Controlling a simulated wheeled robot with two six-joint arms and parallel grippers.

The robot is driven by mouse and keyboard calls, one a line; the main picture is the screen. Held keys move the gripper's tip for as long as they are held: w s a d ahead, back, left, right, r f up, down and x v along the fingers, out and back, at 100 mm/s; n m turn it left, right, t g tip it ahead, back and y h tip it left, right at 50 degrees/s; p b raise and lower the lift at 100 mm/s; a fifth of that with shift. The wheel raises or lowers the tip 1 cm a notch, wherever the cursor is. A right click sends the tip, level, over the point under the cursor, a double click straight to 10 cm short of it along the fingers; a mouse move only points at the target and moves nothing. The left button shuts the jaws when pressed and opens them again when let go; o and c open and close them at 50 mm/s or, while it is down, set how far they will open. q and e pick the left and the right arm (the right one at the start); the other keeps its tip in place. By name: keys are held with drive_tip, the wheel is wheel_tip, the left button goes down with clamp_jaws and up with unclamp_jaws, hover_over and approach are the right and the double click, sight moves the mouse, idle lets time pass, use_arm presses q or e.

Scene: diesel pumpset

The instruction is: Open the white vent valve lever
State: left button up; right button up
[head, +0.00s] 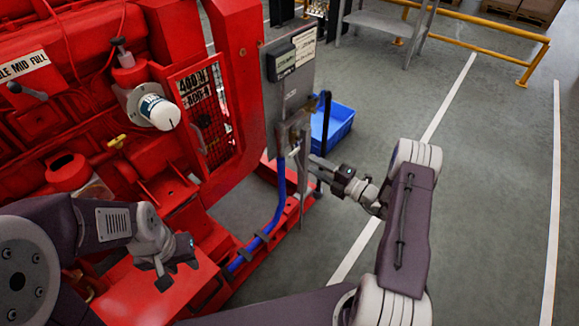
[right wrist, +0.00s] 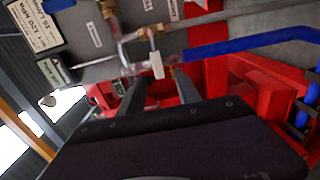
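The white vent valve lever (right wrist: 156,65) shows in the right wrist view on brass pipe fittings below the grey panel. In the head view it is a small white piece (head: 294,151) at the panel's lower end, above the blue hose. My right gripper (head: 314,161) reaches in from the right, close to the lever. In the right wrist view its two fingers (right wrist: 160,80) are spread with nothing between them, and the lever appears just beyond the tips; contact cannot be told. My left gripper (head: 176,273) hangs over the red base, fingers apart and empty.
The grey panel (head: 290,85) stands beside the red pumpset (head: 225,50). The blue hose (head: 279,205) runs down from the fittings to the red base. A blue bin (head: 340,122) sits on the floor behind the panel.

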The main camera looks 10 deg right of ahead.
sight(294, 154)
drive_tip(key=b+x, duration=0.2)
drive_tip(key=x, duration=0.6)
drive_tip(key=shift+a+r+b, duration=0.15)
drive_tip(key=shift+a+b, duration=0.1)
drive_tip(key=shift+b, duration=0.05)
drive_tip(key=shift+w+a+r, duration=0.1)
drive_tip(key=shift+w+a, duration=0.2)
drive_tip(key=shift+w, duration=0.05)
clamp_jaws()
idle(0.6)
